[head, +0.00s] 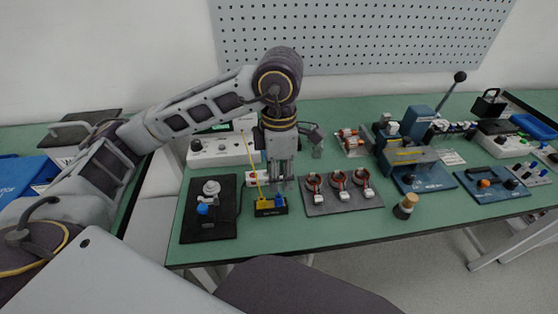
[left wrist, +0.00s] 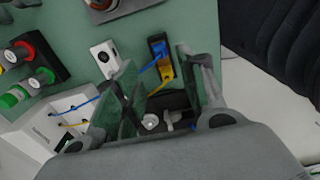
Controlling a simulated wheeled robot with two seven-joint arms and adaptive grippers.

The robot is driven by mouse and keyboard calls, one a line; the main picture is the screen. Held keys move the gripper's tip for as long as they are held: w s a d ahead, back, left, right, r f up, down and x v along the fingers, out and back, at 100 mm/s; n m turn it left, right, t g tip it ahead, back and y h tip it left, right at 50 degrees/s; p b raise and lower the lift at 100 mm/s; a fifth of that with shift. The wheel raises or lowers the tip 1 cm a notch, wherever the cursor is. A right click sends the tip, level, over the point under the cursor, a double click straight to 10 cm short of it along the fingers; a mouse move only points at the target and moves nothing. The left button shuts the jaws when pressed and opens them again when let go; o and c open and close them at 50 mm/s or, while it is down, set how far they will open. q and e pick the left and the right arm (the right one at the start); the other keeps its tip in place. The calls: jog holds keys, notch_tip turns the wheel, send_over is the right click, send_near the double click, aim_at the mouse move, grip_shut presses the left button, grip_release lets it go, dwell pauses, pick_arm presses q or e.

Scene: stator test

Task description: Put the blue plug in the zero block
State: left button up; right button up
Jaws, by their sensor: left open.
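The zero block appears to be the small black block (head: 271,210) near the table's front edge, left of the stator mat. It also shows in the left wrist view (left wrist: 155,37). A yellow plug (head: 263,203) stands on its left part. The blue plug (head: 280,200) shows at its right part, and in the left wrist view (left wrist: 157,50) it is beside the yellow plug. I cannot tell whether the blue plug is fully seated. My left gripper (head: 279,183) is open just above the block, with its fingers (left wrist: 158,78) apart on either side. My right gripper is not in view.
A dark mat (head: 226,230) with a white and blue fixture lies left of the block. A grey mat (head: 345,206) with several stators lies to its right. A white instrument (head: 220,152) stands behind; blue and yellow wires run to the block.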

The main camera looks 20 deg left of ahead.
pick_arm(q)
jog(key=shift+r, duration=1.6)
dwell(1.6)
